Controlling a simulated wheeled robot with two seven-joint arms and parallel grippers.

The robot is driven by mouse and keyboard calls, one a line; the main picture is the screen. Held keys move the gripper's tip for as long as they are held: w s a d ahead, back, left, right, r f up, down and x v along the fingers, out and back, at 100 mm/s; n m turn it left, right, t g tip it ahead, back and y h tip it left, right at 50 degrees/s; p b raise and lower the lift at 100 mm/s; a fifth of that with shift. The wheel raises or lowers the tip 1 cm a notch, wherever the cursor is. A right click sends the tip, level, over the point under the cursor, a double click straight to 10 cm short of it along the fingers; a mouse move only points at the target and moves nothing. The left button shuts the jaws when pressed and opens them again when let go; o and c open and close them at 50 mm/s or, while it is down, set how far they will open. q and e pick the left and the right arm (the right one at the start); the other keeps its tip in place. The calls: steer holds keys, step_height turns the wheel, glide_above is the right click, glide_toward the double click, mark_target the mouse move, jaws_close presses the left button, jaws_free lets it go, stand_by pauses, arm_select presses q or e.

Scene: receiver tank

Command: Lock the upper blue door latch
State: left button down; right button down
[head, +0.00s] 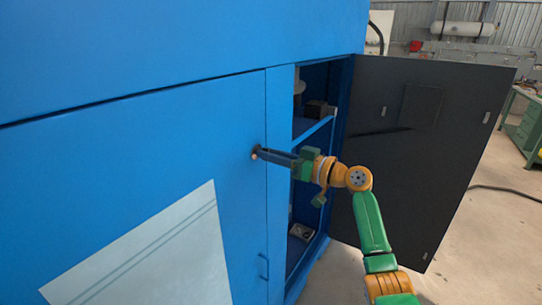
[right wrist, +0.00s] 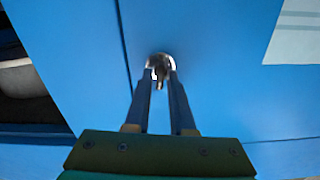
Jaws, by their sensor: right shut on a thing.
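The blue door (head: 190,150) fills the left of the head view and looks closed. Its upper latch (right wrist: 160,66) is a small dark piece with a bright rim on the blue surface, close to the door's seam. My right gripper (head: 257,154) reaches the door there. In the right wrist view the fingertips (right wrist: 161,75) are on both sides of the latch and shut on it. The fingers partly hide the latch, so I cannot tell its exact turn. My left gripper is not in view.
A dark grey door (head: 450,150) stands wide open at the right, beside an open cabinet bay with shelves (head: 315,130). A lower handle (head: 264,267) is on the blue front. A green workbench (head: 525,125) stands at the far right. The floor (head: 490,230) there is mostly clear, with a cable.

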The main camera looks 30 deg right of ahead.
steer(key=shift+d+f+m+p, duration=0.1)
steer(key=shift+m+p, duration=0.95)
steer(key=shift+m, duration=3)
steer(key=shift+f+m+p, duration=0.1)
steer(key=shift+m+p, duration=0.9)
steer(key=shift+m, duration=3.05)
steer(key=c, duration=0.9)
jaws_free()
steer(key=shift+w, duration=0.1)
steer(key=shift+c, duration=0.2)
steer(key=shift+f, duration=0.1)
